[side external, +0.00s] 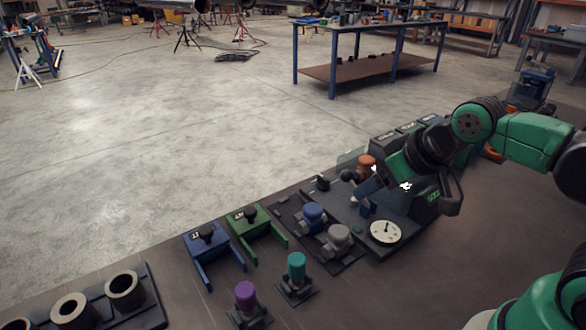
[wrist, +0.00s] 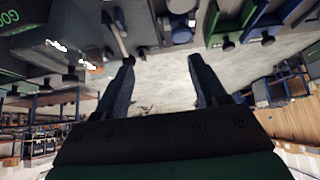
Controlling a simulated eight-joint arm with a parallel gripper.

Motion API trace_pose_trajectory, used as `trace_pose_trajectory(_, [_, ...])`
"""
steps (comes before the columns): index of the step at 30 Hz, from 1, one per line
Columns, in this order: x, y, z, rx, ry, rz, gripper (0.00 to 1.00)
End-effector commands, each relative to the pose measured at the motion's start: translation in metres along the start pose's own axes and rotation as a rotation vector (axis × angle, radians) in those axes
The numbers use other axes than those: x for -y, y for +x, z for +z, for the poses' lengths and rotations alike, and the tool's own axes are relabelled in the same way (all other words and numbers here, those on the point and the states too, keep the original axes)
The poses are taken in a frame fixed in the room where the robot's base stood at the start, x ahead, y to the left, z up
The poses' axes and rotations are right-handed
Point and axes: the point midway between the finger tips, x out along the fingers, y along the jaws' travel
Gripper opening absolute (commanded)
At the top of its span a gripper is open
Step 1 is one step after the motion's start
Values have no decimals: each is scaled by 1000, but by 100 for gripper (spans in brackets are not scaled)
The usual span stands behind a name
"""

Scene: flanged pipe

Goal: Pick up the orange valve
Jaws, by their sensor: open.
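The orange valve (side external: 366,161) stands at the far side of the bench, partly hidden behind my gripper in the side view. A small orange patch (wrist: 91,66) shows left of my fingers in the wrist view, but I cannot tell whether it is the valve. My gripper (side external: 364,194) is tilted over the bench, close to the valve on its near side. In the wrist view its two dark fingers (wrist: 162,60) are spread apart with nothing between them.
A blue valve (side external: 313,213), a grey valve (side external: 339,236) and a round gauge (side external: 385,231) are close by. Teal (side external: 296,265) and purple (side external: 245,294) valves stand nearer the front. Blue (side external: 205,240) and green (side external: 250,222) brackets and several pipe rings (side external: 122,287) lie left.

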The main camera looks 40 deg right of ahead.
Motion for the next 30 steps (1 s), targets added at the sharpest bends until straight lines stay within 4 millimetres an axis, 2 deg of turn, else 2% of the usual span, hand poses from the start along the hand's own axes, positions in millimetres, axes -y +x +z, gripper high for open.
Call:
trace_pose_trajectory(13, [0, 0, 0, 1, 3, 0, 64])
trace_pose_trajectory(17, [-5, -1, -10, 28, 69, 8, 64])
trace_pose_trajectory(23, [-28, 6, -49, 150, 367, 52, 64])
trace_pose_trajectory(30, [-71, 39, -90, 315, 801, 144, 64])
